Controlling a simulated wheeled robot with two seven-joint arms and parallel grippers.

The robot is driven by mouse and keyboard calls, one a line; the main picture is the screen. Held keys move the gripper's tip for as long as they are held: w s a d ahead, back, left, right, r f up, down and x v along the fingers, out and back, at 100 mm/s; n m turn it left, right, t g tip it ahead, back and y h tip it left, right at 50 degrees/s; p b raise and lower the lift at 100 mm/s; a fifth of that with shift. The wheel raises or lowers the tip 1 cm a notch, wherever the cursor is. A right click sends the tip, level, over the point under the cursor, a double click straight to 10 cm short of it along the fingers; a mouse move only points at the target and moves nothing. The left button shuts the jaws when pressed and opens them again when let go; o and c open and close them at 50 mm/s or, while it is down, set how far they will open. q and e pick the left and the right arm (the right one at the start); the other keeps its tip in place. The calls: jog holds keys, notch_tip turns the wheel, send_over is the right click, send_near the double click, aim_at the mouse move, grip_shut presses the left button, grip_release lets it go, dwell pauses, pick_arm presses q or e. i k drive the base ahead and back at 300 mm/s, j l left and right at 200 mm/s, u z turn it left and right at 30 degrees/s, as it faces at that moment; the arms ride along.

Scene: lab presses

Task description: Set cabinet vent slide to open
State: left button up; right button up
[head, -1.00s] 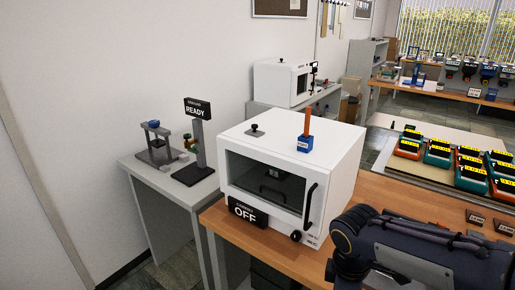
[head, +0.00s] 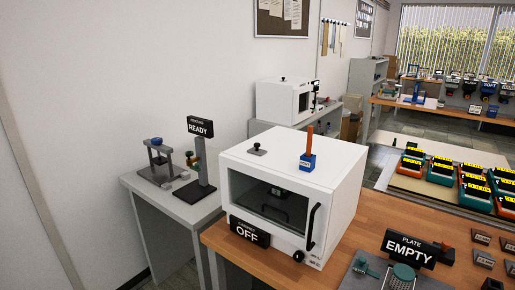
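The white cabinet (head: 335,175) stands on the wooden bench, its dark glass front (head: 270,200) closed, with a black handle (head: 311,226) at the door's right edge. A small grey plate with a black knob (head: 257,149) lies on the cabinet's top near its left side; it looks like the vent slide, but its setting is too small to tell. A black sign (head: 248,233) at the front reads OFF. A dark knob (head: 298,256) sits below the door. Neither of my grippers is in view.
A blue block with an orange stick (head: 308,160) stands on the cabinet's top. A sign reading EMPTY (head: 415,249) stands right of the cabinet behind a green-grey device (head: 403,272). A grey side table (head: 175,200) with a READY sign (head: 200,128) stands at left.

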aim_at(255, 150)
jog(key=i+j, duration=0.3)
jog(key=i+j+z, duration=0.1)
jog(key=i+j, duration=0.2)
jog(key=j, duration=0.2)
jog(key=i+j, duration=0.25)
jog(key=j, duration=0.2)
